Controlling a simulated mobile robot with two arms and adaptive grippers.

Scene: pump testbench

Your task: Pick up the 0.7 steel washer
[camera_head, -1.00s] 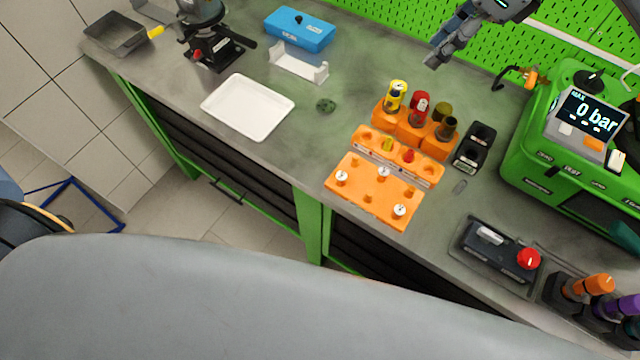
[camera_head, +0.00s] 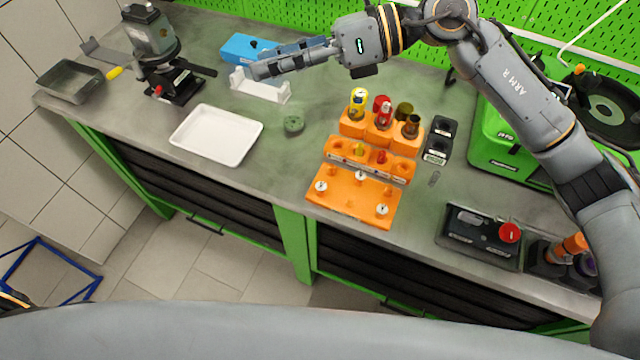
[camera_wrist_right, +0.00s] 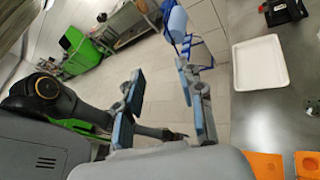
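Three small pale round pieces sit on pegs of the low orange plate (camera_head: 345,208): a left one (camera_head: 321,186), a middle one (camera_head: 361,175) and a right one (camera_head: 382,209). They may be the washers, but I cannot read any size on them. My right gripper (camera_head: 258,70) is above the back of the bench, left of the orange racks, pointing left. In the right wrist view its two fingers (camera_wrist_right: 160,70) stand wide apart with nothing between them. My left gripper is not in view.
A stepped orange rack (camera_head: 345,128) with several coloured bottles stands behind the plate. A white tray (camera_head: 215,135) lies left, and a white stand (camera_head: 262,90) is near my right gripper. A black box with a red button (camera_head: 480,235) is at right. Bare bench lies between tray and plate.

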